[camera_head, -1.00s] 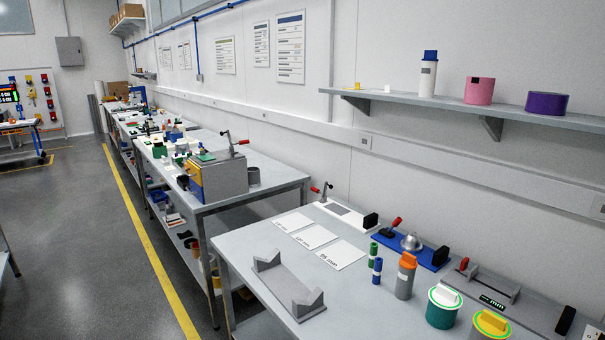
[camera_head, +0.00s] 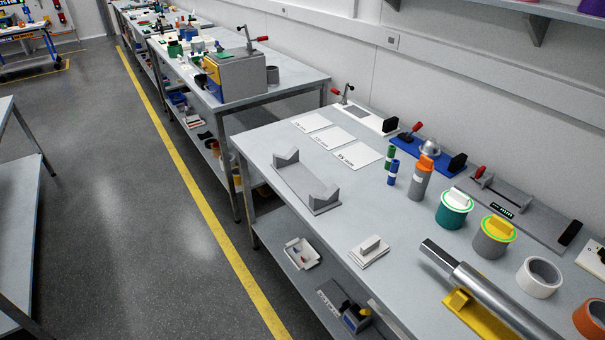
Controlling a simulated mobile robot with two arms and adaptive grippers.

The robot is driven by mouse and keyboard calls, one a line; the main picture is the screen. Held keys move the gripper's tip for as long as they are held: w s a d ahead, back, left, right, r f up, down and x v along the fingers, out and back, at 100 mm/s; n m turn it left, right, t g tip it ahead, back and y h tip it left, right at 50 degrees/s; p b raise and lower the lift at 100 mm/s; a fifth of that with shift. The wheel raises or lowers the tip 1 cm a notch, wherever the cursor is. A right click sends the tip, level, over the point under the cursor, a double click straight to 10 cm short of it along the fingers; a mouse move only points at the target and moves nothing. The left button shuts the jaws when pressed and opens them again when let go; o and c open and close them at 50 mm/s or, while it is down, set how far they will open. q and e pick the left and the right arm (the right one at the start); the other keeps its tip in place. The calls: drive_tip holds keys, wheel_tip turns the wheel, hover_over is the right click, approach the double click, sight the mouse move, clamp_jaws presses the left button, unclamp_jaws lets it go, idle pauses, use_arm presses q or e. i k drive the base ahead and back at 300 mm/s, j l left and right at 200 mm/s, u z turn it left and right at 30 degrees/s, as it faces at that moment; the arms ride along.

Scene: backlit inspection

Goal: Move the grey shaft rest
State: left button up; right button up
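The grey shaft rest (camera_head: 301,186) is a flat grey plate with a raised V-notched block at each end. It sits on the near workbench (camera_head: 262,149), close to its left front edge. Nothing lies in its notches. Neither of my grippers shows in the head view.
White sheets (camera_head: 334,138) lie behind. The floor aisle is clear.

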sight(319, 199)
drive_tip(key=i+j, duration=0.8)
